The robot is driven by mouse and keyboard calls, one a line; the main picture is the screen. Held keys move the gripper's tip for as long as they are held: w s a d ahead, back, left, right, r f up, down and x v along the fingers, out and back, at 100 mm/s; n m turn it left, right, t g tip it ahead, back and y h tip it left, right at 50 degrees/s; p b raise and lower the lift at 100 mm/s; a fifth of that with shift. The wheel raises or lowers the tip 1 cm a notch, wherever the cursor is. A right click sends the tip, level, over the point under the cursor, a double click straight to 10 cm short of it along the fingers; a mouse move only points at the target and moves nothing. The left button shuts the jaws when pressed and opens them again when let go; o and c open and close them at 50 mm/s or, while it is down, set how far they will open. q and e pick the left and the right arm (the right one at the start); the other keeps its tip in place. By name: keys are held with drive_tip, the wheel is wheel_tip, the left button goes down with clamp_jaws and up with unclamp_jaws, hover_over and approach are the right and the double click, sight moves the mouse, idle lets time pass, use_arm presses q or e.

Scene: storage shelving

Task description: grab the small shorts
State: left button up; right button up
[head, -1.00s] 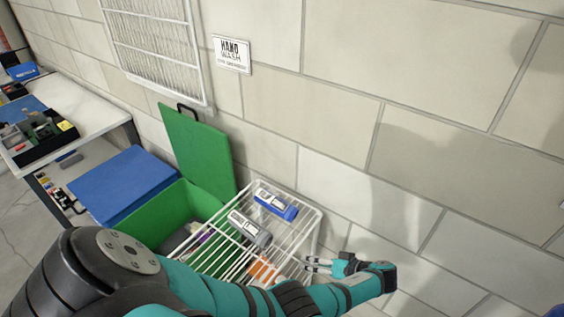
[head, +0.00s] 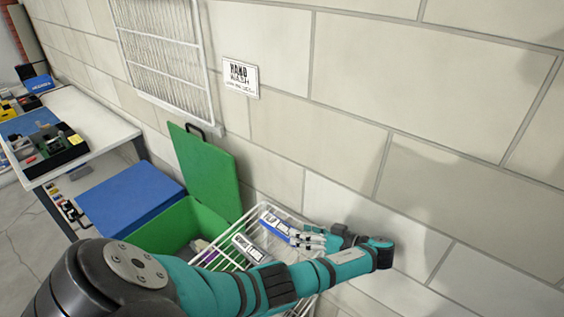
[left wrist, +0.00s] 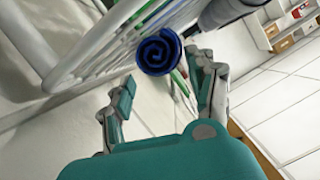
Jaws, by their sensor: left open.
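A blue rolled garment with a white label (head: 271,224) lies on the white wire rack. A grey rolled garment with a white label (head: 247,248) lies beside it, nearer my arm. The label text is too small to read, so I cannot tell which is the small shorts. My left gripper (head: 297,238) is open and empty at the right end of the blue roll. In the left wrist view, the blue roll (left wrist: 158,54) shows its spiral end just ahead of and between the open fingertips (left wrist: 163,74). My right gripper is not in view.
The wire rack (head: 222,264) is partly hidden by my left arm. An open green box (head: 168,228) and a blue-lidded box (head: 130,198) stand to its left, with a white table (head: 95,115) beyond. A block wall (head: 345,130) stands close behind.

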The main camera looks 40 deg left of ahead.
sight(288, 228)
use_arm(q)
drive_tip(key=x, duration=0.6)
drive_tip(key=shift+s+r, duration=0.1)
drive_tip(key=shift+d, duration=0.1)
drive_tip(key=c, duration=1)
